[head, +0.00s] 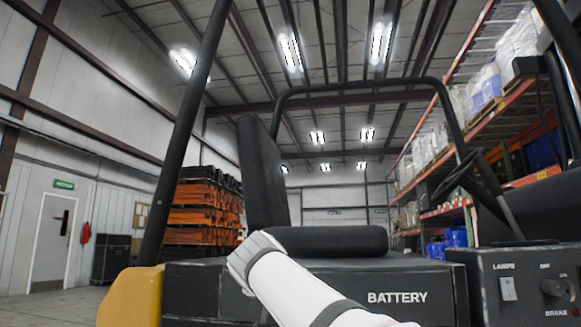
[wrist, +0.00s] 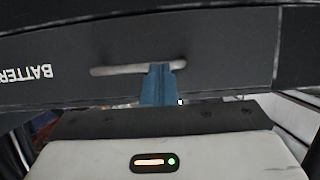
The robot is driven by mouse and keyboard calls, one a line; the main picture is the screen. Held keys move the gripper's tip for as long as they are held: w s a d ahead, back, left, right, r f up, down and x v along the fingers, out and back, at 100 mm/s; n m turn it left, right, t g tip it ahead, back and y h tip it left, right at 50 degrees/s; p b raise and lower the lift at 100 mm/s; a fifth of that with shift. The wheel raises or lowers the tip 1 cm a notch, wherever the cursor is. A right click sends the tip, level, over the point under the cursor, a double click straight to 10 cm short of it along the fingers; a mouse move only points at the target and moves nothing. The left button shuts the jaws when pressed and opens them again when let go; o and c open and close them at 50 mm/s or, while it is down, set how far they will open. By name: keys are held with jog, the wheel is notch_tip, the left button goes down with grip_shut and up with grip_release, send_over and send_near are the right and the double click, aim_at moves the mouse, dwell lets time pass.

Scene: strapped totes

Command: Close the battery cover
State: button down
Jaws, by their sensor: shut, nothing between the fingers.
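The black battery cover (head: 410,279) with white BATTERY lettering is on a forklift, below the seat cushion (head: 335,240). In the head view my white arm crosses in front of it and hides part of its face; my gripper's fingers are hidden there. In the wrist view the cover (wrist: 225,55) fills the upper part, with its lettering upside down at left and a pale, long slot in its face. My gripper's blue fingers (wrist: 160,70) are together and empty, with their tips at the slot's right part. I cannot tell whether they touch or enter it.
A seat back (head: 262,172) and a black overhead bar stand around the cushion. A steering wheel and a switch panel (head: 530,285) are at right, a yellow body part (head: 130,297) at left. Stacked orange racks and loaded shelves are farther back.

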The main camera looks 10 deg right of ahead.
jog(key=shift+w+f, duration=0.2)
jog(key=shift+f, duration=0.8)
jog(key=shift+r, duration=0.1)
notch_tip(320, 180, up, 6)
jog(key=s+p, duration=0.1)
jog(key=p, duration=0.3)
jog(key=s+a+f+b, duration=0.1)
jog(key=s+a+f, duration=0.3)
jog(key=s+f, duration=0.3)
jog(key=s+d+n+g+y+p, duration=0.1)
jog(key=s+g+p, duration=0.4)
jog(key=s+p, duration=0.6)
jog(key=s+d+n+g+y+p, duration=0.2)
jog(key=s+p, duration=0.9)
jog(key=p, duration=1.2)
jog(key=shift+d+f+n+g+y+p, duration=0.25)
jog(key=shift+f+n+g+y+p, duration=0.15)
jog(key=shift+n+g+y, duration=0.8)
jog(key=shift+w+g, duration=0.1)
jog(key=shift+g, duration=0.2)
